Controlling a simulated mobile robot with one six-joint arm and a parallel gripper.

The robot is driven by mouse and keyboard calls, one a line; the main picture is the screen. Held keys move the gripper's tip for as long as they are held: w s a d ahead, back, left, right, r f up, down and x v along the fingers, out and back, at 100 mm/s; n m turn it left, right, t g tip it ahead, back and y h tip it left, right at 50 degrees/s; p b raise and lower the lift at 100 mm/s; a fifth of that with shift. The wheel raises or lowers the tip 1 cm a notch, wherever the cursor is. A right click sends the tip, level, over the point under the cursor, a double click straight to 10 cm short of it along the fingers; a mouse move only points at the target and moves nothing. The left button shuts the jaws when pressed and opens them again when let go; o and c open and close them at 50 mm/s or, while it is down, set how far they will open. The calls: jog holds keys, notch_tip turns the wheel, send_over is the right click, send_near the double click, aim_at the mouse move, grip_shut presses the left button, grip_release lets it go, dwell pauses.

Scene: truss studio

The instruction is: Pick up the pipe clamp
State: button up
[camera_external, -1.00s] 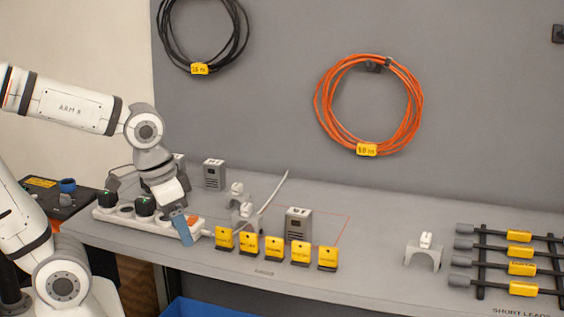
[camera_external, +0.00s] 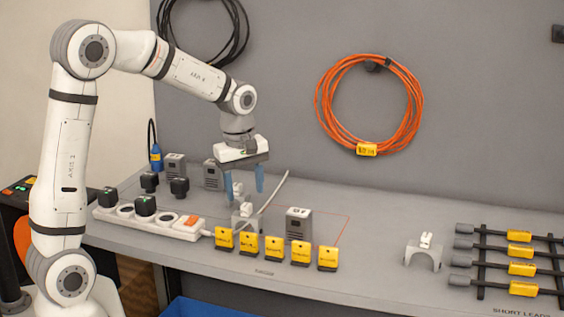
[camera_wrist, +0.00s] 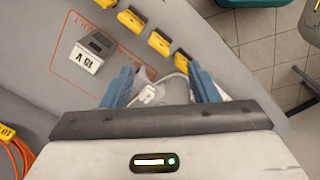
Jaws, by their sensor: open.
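A grey arched piece with a white clip on top, which looks like the pipe clamp (camera_external: 244,212), stands on the bench. Another white clip shows just behind it. In the wrist view the white clip (camera_wrist: 147,95) lies between the fingers, nearer the left one, with a grey rounded body beside it. My gripper (camera_external: 245,188) points down over these pieces, its two blue fingers spread and empty; it also shows in the wrist view (camera_wrist: 159,70). A similar arched piece with a white top (camera_external: 424,254) stands apart at the right.
A pale cable (camera_external: 272,192) rises beside the clamp. Several yellow-labelled tags (camera_external: 274,248) line the bench front, with a grey box (camera_external: 298,223) behind them. A power strip (camera_external: 180,228) with black plugs lies left. A rack of short leads (camera_external: 520,252) is at right.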

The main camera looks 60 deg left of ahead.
aim_at(247, 218)
jog(key=w+a+f+n, duration=0.1)
jog(key=a+f+n, duration=0.1)
jog(key=a+n, duration=0.1)
jog(key=w+a+f+n, duration=0.2)
jog(key=a+f+n, duration=0.1)
jog(key=a, duration=0.1)
jog(key=w+a+f+n+g, duration=0.1)
jog(key=w+a+f+n, duration=0.1)
jog(key=a, duration=0.2)
jog(key=shift+a+f+n, duration=0.2)
jog(key=shift+a+n, duration=0.15)
jog(key=shift+n, duration=0.05)
jog(key=shift+a+f, duration=0.2)
jog(key=shift+f, duration=0.1)
notch_tip(247, 218, down, 7)
jog(key=shift+f+p, duration=0.2)
jog(key=shift+p, duration=0.65)
jog(key=shift+c, duration=0.5)
grip_shut()
